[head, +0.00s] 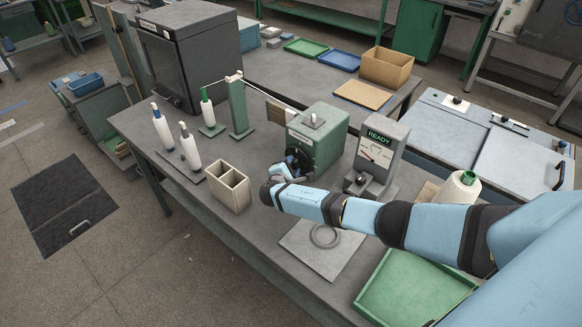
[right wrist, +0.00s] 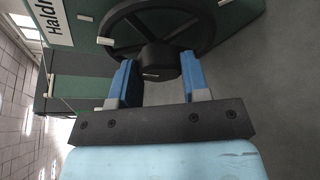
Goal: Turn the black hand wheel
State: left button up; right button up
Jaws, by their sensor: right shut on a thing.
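The black hand wheel (head: 297,158) is on the front face of a green machine box (head: 318,135) on the table. In the right wrist view the wheel (right wrist: 200,22) shows its rim, spokes and a dark round knob (right wrist: 150,60) at its lower edge. My right gripper (right wrist: 160,70) has its blue fingers on both sides of this knob and is shut on it. In the head view my right gripper (head: 283,172) is at the wheel, its fingers partly hidden by my wrist. My left gripper is not in view.
A grey device (head: 380,145) reading READY stands right of the green box. An open tan box (head: 228,187) stands to the left, near several white yarn cones (head: 190,147). A green tray (head: 415,290) and a grey plate with a ring (head: 318,250) lie near my arm.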

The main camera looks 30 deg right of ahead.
jog(key=shift+f+m+b, duration=0.3)
jog(key=shift+b, duration=0.25)
jog(key=m+t+b, duration=0.1)
jog(key=m+b, duration=0.1)
jog(key=b, duration=0.2)
jog(key=m+t+b, duration=0.1)
jog(key=m+b, duration=0.1)
jog(key=b, duration=0.3)
jog(key=shift+s+f+m+h, duration=0.1)
jog(key=shift+f+m+h, duration=0.05)
jog(key=shift+m+h, duration=0.2)
jog(key=shift+t+h+b, duration=0.25)
jog(key=shift+t+b, duration=0.05)
jog(key=shift+b, duration=0.3)
jog(key=shift+r+m, duration=0.25)
jog(key=o, duration=0.9)
